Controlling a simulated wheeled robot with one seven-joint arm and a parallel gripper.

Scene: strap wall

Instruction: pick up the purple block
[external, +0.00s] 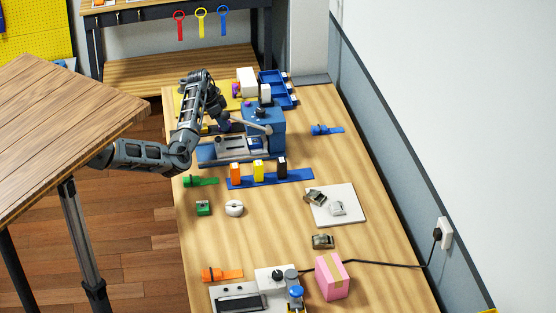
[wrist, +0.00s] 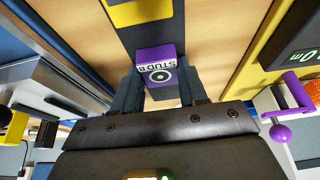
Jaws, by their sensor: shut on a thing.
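The purple block (wrist: 157,54) is in the middle of the wrist view, with the printed word "STUD B" and a ring mark on its face. My gripper (wrist: 160,77) is shut on it, with one dark finger at each side. A dark strip with a yellow part lies beyond the block; I cannot tell how far the block is from it. In the external view my arm reaches over the far left part of the bench, and I cannot make out the held block or the fingertips clearly there.
A blue machine (external: 264,128) stands close to the right of my arm. Blue trays (external: 279,88) stand behind it. A blue strip with orange, yellow and black blocks (external: 258,171) lies nearer. In the wrist view a purple ball knob (wrist: 280,133) is at the right.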

